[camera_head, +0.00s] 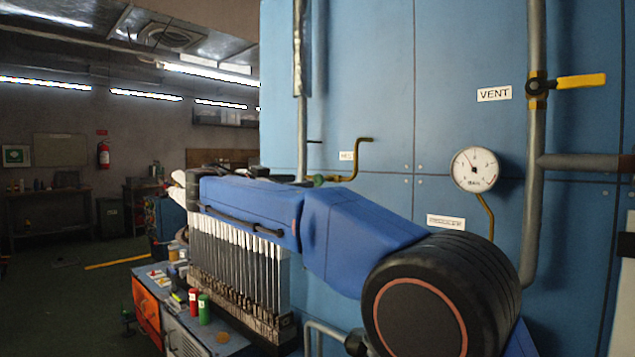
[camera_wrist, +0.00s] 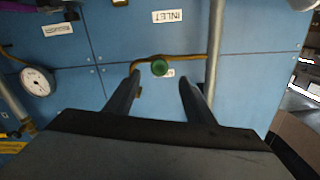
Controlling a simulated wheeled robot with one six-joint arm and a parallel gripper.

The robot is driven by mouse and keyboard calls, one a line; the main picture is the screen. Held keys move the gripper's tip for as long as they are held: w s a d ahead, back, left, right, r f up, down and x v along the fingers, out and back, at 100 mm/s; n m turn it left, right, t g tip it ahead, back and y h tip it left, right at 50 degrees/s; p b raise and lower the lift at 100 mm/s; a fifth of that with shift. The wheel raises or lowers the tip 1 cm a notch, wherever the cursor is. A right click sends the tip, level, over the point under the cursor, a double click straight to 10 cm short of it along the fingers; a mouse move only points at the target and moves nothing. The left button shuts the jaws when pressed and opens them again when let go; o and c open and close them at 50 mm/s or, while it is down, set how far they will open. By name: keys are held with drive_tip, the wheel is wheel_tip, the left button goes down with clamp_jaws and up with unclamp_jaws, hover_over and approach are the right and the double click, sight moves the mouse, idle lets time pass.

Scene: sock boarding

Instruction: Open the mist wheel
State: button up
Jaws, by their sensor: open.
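The mist wheel appears to be the small round green wheel (camera_wrist: 159,67) on a brass pipe in front of the blue panel. In the wrist view it sits between the fingertips of my gripper (camera_wrist: 160,80), or just beyond them. The fingers are apart, one on each side, and hold nothing. I cannot tell the depth between fingertips and wheel. A small label behind the wheel is mostly covered. In the head view a bit of the green wheel (camera_head: 318,181) shows above my blue arm; my arm hides the fingers there.
A grey vertical pipe (camera_wrist: 215,65) runs close right of the wheel in the wrist view. A pressure gauge (camera_head: 474,169), a yellow-handled valve (camera_head: 580,82) and a VENT label (camera_head: 494,93) are on the panel. A crowded bench (camera_head: 225,338) stands below my arm.

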sight(316, 181)
drive_tip(key=x, duration=0.9)
drive_tip(key=c, duration=1.1)
